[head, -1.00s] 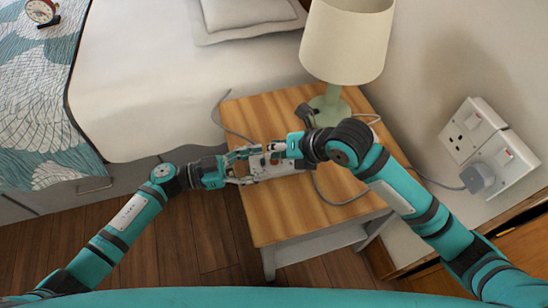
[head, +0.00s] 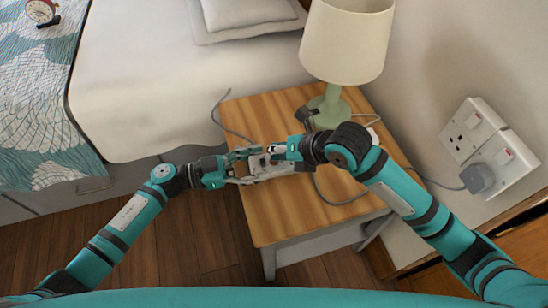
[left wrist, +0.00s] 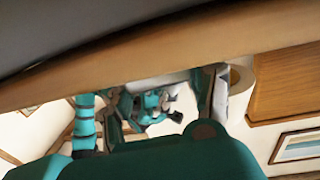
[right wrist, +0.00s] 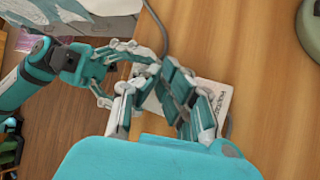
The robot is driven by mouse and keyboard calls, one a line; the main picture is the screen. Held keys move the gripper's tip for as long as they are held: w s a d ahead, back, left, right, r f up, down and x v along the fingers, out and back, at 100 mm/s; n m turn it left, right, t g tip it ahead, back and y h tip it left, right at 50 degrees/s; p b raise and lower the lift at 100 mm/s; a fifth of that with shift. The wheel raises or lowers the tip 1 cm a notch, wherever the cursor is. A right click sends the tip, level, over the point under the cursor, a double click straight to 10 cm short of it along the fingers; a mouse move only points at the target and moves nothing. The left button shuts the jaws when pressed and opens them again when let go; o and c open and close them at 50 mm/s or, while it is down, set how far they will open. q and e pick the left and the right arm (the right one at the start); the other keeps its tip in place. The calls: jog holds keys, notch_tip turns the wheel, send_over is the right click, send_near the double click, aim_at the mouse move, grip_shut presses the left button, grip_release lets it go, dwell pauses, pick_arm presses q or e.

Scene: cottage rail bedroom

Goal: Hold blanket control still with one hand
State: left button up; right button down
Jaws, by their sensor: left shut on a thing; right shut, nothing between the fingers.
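The blanket control (head: 282,170) is a pale, flat box on the wooden bedside table, partly hidden by both grippers. Printed lettering on the control (right wrist: 220,98) shows in the right wrist view. My left gripper (head: 250,165) is shut on the control's left end.
The bedside table (head: 262,218) has a lamp (head: 345,45) with a green base at its back. A grey cable (head: 222,105) runs toward the bed, and another loops on the right. The bed (head: 170,75) is left; a wall socket (head: 488,145) with a plug is right.

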jog(key=shift+r, duration=0.85)
jog(key=shift+r, duration=2.5)
notch_tip(320, 180, up, 4)
jog(key=shift+f, duration=0.1)
dwell(0.3)
jog(key=shift+f, duration=4.4)
